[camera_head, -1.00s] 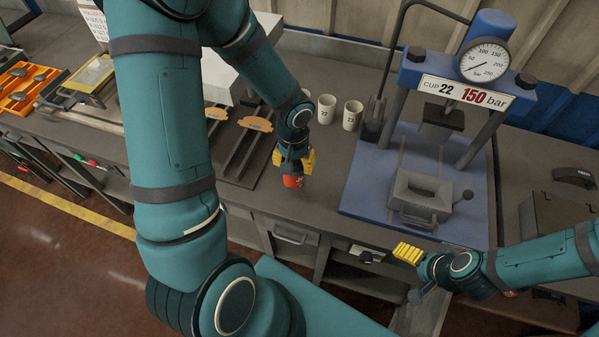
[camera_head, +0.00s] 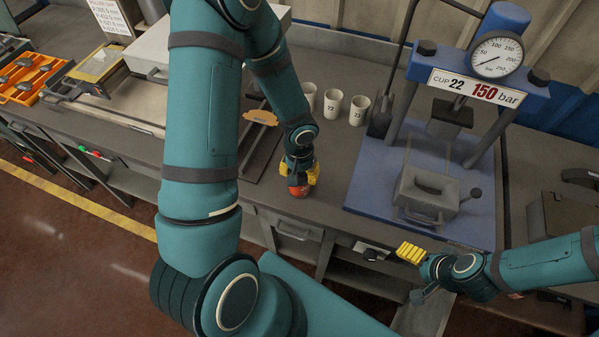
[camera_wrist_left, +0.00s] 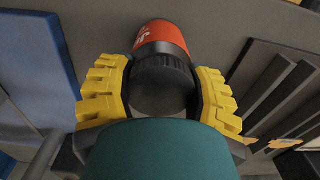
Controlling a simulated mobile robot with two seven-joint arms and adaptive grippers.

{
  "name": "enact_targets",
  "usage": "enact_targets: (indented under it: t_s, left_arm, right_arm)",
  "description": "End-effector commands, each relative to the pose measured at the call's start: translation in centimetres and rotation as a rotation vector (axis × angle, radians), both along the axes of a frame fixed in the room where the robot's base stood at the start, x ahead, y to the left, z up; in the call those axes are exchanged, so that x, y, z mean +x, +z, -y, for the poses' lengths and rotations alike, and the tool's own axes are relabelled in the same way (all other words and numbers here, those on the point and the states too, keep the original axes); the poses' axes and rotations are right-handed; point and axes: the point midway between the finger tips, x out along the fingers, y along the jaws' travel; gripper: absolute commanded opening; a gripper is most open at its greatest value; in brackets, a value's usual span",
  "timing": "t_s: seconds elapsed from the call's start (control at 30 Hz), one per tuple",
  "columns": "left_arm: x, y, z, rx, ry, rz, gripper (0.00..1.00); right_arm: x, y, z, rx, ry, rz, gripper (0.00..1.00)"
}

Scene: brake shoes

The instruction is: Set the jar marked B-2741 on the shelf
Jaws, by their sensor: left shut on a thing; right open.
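A red-orange jar (camera_head: 299,191) with a black ribbed lid is in my left gripper (camera_head: 300,172), at the front part of the grey bench, left of the press. In the left wrist view the yellow fingers (camera_wrist_left: 160,88) are shut on both sides of the lid, and the red body (camera_wrist_left: 162,38) shows beyond it. White marks show on the jar, but I cannot read them. I cannot tell whether its base touches the bench. My right gripper (camera_head: 411,253) is open and empty in front of the press. I cannot make out which surface is the shelf.
A blue press (camera_head: 365,185) with a gauge stands right of the jar. Several pale cups, one marked 23 (camera_head: 358,110), stand behind it. A dark slotted rack (camera_head: 262,150) is to the left. Open compartments (camera_head: 350,283) lie under the bench. An orange tray (camera_head: 50,85) is far left.

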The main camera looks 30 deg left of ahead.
Motion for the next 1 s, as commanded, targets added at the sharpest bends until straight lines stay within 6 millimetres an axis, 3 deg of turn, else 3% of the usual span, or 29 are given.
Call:
enact_targets:
  t_s: [0.07, 0.1, 0.17, 0.6, 1.0]
  left_arm:
    - [0.0, -0.3, 0.0, 0.000, -0.001, 0.001, 0.11]
    - [0.0, -0.2, 0.0, 0.000, -0.001, 0.000, 0.68]
    - [0.0, -0.2, 0.0, 0.000, -0.001, 0.000, 0.88]
    - [0.0, 0.3, 0.0, 0.000, 0.001, -0.001, 0.88]
    - [0.1, 8.1, -0.1, 0.001, 0.002, 0.005, 0.88]
  right_arm:
    - [0.0, -0.4, 0.0, -0.001, 0.000, 0.000, 0.89]
    - [0.0, -0.3, 0.0, -0.001, 0.000, 0.000, 0.89]
    - [0.0, -0.3, 0.0, -0.001, 0.000, 0.000, 0.89]
    - [0.0, 0.4, 0.0, 0.000, 0.000, 0.000, 0.89]
    - [0.0, 1.8, 0.0, 0.001, 0.002, 0.000, 0.89]
